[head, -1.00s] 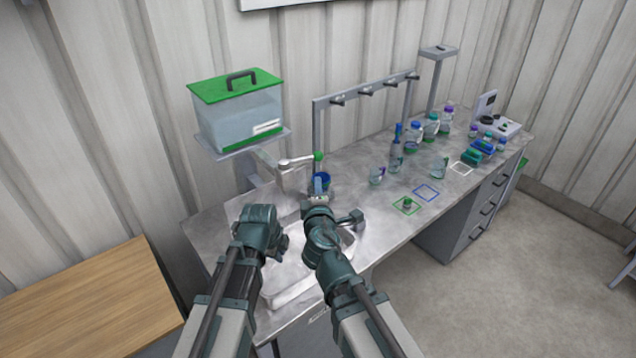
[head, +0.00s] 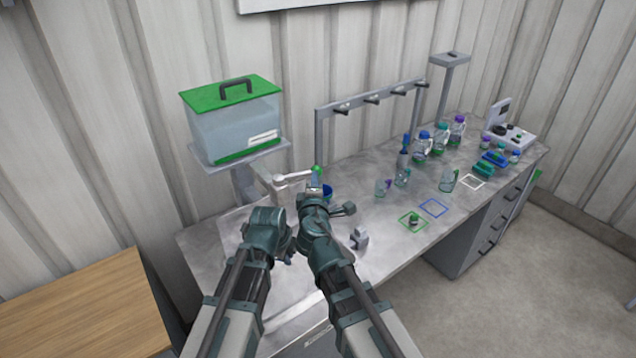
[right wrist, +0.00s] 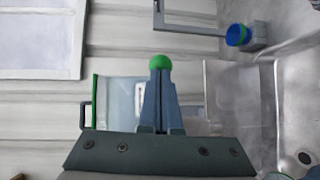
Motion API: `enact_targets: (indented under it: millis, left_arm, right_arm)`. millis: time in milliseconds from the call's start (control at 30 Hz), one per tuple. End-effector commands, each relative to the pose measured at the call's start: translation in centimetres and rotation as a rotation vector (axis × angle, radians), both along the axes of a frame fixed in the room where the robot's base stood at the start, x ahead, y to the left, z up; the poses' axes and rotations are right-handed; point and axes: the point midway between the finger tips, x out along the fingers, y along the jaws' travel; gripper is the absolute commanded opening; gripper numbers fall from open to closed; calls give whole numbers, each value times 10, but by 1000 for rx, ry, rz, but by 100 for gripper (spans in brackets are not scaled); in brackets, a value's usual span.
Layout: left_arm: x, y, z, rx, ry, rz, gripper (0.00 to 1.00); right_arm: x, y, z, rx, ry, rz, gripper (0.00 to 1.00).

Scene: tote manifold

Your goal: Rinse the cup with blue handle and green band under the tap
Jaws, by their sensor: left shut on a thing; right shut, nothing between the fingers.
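My left gripper (head: 288,250) is the lower one, over the sink area in the head view. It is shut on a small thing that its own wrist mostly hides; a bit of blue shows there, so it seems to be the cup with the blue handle. The green band cannot be made out in the head view. The tap (head: 293,179) has a pale spout with a green knob (head: 316,169) at its end. My right gripper (right wrist: 160,95) is shut and empty, its fingertips right at the green knob (right wrist: 160,62); contact cannot be told.
A blue pot with a green ring (right wrist: 238,35) stands by the rack's foot, partly hidden in the head view (head: 327,191). A water tank (head: 235,125) stands behind the tap. Several bottles and glasses (head: 447,180) stand on the right. The blue square (head: 433,208) is empty.

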Motion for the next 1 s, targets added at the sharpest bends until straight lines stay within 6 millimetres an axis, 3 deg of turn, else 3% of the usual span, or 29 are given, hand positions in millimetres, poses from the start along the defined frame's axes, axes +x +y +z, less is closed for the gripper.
enact_targets:
  millis: [200, 467, 1000]
  left_arm:
    - [0, 0, 0, 0, 0, 0, 0]
    - [0, 0, 0, 0, 0, 0, 0]
    - [0, 0, 2, 0, 0, 0, 0]
  right_arm:
    - [3, 0, 0, 0, 0, -1, 0]
    - [35, 1, 0, -1, 0, -2, 0]
    - [25, -4, 2, 0, 0, -1, 0]
